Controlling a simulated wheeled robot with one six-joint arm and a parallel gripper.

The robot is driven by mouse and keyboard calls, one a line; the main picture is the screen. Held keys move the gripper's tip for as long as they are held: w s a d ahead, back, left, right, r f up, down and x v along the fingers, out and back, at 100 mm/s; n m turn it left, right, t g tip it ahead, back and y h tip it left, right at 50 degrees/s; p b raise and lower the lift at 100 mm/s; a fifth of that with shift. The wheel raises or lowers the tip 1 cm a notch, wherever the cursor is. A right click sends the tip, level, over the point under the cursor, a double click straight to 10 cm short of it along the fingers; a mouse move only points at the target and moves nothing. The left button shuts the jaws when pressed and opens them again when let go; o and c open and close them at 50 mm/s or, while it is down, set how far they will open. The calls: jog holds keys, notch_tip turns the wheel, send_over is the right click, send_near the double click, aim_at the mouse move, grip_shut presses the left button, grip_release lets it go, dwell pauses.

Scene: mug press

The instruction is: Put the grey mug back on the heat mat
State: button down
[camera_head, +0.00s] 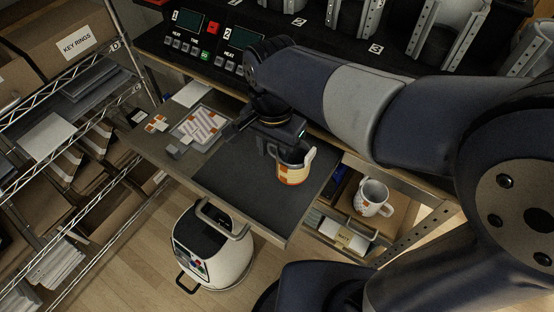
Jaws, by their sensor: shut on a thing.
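My gripper (281,150) points down over the dark heat mat (240,205) and is shut on a mug (291,174). The mug is upright, with a pale grey rim and handle and a cream and orange wrap around its body. My fingers are at its rim on the far left side, partly hidden by the gripper body. The mug is over the right part of the mat; I cannot tell whether its base touches the mat.
A white patterned mug (372,197) stands in a compartment at the lower right. A tray of striped wraps (199,128) lies left of the mat. Press control panels (205,40) stand behind. A white canister machine (213,248) is on the floor in front, and a wire shelf is left.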

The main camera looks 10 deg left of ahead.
aim_at(273, 155)
jog(key=shift+f, duration=2.25)
jog(key=shift+f, duration=0.2)
jog(key=c, duration=1)
grip_release()
notch_tip(273, 155, up, 12)
jog(key=shift+r, duration=0.25)
